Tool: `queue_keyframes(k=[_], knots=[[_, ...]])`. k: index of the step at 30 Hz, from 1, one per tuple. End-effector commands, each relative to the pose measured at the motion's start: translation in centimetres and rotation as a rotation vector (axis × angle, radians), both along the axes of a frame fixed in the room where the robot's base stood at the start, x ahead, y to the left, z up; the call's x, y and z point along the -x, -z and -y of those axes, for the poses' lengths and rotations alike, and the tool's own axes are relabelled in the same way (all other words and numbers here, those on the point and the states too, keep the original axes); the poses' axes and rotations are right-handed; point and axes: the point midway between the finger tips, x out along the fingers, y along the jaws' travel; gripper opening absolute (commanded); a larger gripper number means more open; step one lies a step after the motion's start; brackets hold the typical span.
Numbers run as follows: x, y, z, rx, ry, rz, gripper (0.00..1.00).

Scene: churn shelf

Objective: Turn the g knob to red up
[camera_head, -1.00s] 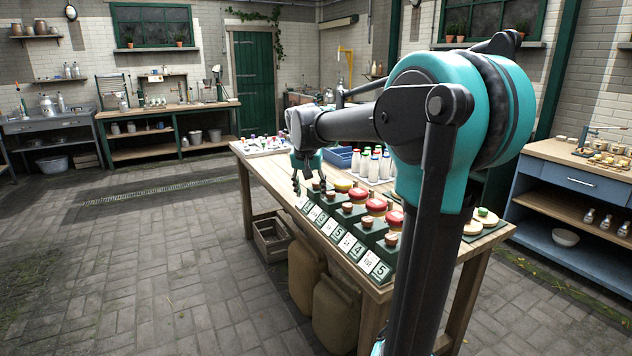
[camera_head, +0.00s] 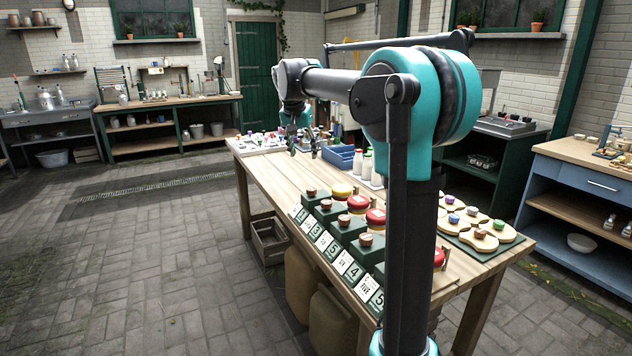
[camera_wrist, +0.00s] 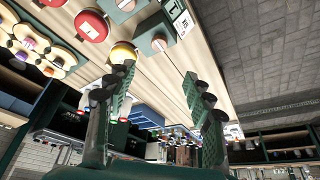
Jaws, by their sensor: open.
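A row of dark green boxes (camera_head: 348,236) with round wooden knobs (camera_head: 344,220) runs along the table's left front edge. White number cards hang on their fronts. I cannot tell which knob is g, nor any red mark on one. My gripper (camera_head: 305,146) is open and empty above the far part of the table, beyond the row. In the wrist view, its two green padded fingers (camera_wrist: 157,88) stand apart with nothing between them. One wooden knob (camera_wrist: 159,43) on its green box (camera_wrist: 155,28) lies past the fingertips there, apart from them.
Red-lidded and yellow-lidded jars (camera_head: 375,216) stand just behind the row. White bottles (camera_head: 358,162) and a blue crate (camera_head: 340,157) stand right of my gripper. A green board with wooden pieces (camera_head: 482,242) lies at the right. The table's middle (camera_head: 282,178) is bare.

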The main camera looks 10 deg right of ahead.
Motion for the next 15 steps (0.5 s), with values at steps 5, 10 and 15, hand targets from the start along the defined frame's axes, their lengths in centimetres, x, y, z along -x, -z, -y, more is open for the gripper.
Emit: queue_keyframes(k=[5, 10, 15], knots=[[-0.2, 0.6, 0.1, 0.000, 0.000, 0.000, 0.53], [-1.0, 2.9, 0.5, 0.000, -0.001, 0.000, 0.53], [-2.2, 6.0, 1.1, 0.000, 0.001, 0.000, 0.53]])
